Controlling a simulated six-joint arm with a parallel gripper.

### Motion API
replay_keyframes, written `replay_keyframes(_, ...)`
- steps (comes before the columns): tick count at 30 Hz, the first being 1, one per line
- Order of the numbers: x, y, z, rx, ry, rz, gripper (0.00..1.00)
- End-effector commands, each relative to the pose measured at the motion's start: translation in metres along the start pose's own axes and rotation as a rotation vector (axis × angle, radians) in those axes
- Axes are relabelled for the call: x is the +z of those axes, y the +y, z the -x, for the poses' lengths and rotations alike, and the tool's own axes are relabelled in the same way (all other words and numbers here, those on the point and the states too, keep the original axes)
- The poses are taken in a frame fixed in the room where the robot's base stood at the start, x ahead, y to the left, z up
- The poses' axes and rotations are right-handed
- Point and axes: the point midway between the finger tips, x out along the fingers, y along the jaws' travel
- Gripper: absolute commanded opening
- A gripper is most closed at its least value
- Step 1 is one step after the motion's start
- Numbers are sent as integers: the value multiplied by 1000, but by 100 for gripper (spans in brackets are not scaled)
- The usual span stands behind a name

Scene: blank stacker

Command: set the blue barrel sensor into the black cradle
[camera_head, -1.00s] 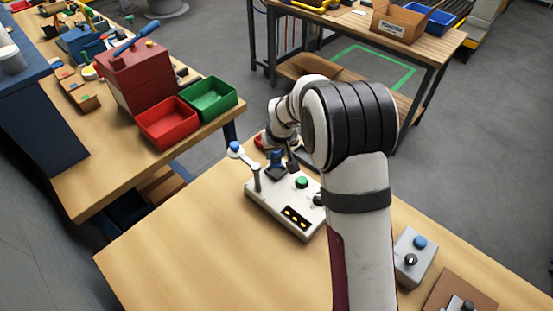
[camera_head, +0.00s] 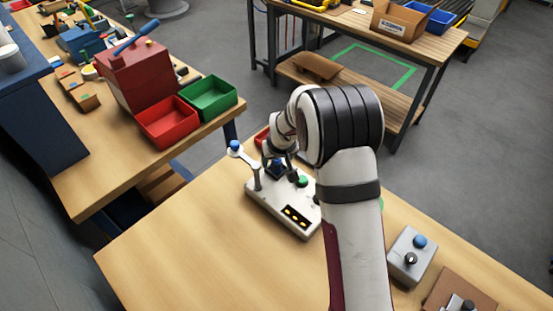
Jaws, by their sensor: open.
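My gripper (camera_head: 282,169) is open above the back part of the white station (camera_head: 267,212), left of my large arm link. A small dark blue piece (camera_head: 277,166), which looks like the barrel sensor, shows right at the fingers, over a dark seat that may be the black cradle. The fingers and wrist hide much of both. I cannot tell whether the sensor sits fully in the cradle, or whether the fingers touch it.
The station carries a lever with a blue knob (camera_head: 235,146), a green button (camera_head: 302,181) and a dark panel with yellow lights (camera_head: 296,216). A grey box (camera_head: 411,256) with a blue button stands at right. The table's front left is clear.

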Motion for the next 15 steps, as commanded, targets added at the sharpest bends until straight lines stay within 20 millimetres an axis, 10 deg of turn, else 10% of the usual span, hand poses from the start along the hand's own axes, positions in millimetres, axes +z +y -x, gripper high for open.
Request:
replay_keyframes(7, -4, 0, 16, 0, 3, 0, 66)
replay_keyframes(15, -4, 0, 85, 0, 4, 0, 66)
